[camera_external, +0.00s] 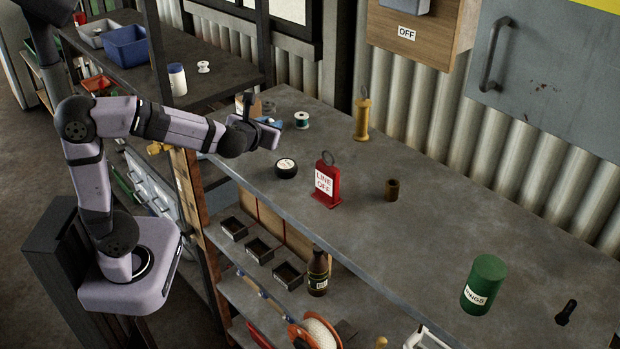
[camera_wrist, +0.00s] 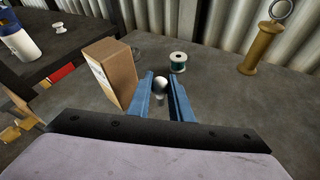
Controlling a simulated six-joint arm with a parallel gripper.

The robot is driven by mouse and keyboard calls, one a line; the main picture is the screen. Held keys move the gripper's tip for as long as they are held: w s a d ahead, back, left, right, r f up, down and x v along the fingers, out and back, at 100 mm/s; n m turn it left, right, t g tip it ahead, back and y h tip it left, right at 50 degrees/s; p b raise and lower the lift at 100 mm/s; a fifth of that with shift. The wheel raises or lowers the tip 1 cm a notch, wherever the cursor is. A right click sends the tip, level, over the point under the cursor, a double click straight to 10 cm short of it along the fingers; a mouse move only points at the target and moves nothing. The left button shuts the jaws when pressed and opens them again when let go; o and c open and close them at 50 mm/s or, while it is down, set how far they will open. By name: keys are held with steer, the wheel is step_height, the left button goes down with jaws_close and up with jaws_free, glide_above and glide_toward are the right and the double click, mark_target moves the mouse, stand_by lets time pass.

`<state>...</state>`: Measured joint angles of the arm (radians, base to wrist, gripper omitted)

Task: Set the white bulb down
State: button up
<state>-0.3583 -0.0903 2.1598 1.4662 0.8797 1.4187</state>
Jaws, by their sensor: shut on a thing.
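The white bulb (camera_wrist: 160,84) shows between the blue fingers of my gripper (camera_wrist: 164,97) in the wrist view. The bulb cannot be made out there, hidden by my gripper. Whether the bulb touches the bench top is not clear.
A cardboard box (camera_wrist: 110,72) stands close left of my fingers. A thread spool (camera_wrist: 178,62) is just beyond them.

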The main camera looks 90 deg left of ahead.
steer(key=shift+f, duration=1.85)
steer(key=shift+f, duration=0.15)
steer(key=o, duration=0.8)
steer(key=shift+r, duration=0.25)
steer(key=b+v, duration=0.3)
steer(key=v, duration=0.9)
steer(key=shift+s, duration=0.1)
